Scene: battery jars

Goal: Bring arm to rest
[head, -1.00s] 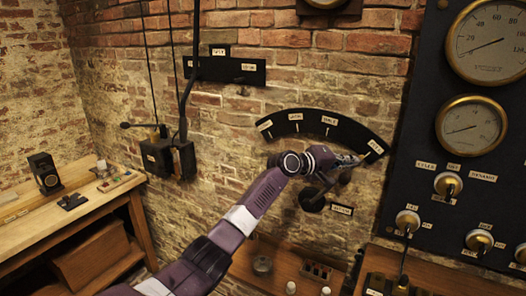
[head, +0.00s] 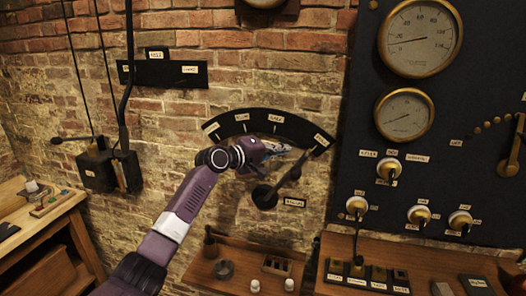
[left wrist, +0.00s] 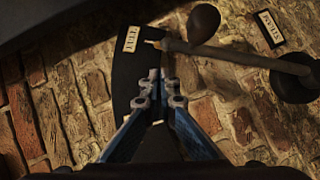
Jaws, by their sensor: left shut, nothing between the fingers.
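A black curved scale plate (head: 258,124) with several white labels is on the brick wall. A dark lever with a round pivot (head: 264,197) and a knob (head: 295,173) points to the plate's right end. In the left wrist view the lever (left wrist: 235,57) has its tip beside a label (left wrist: 132,38) that seems to read FULL. My left gripper (head: 285,150) is shut and empty in front of the plate, left of the lever. Its fingertips (left wrist: 160,85) show close together over the plate, apart from the lever. My right gripper is not in view.
A dark gauge panel (head: 440,160) with dials and knobs stands at the right. A wooden shelf (head: 235,256) with small parts is below the lever. A workbench (head: 45,222) and black switch boxes (head: 108,172) with cables are at the left.

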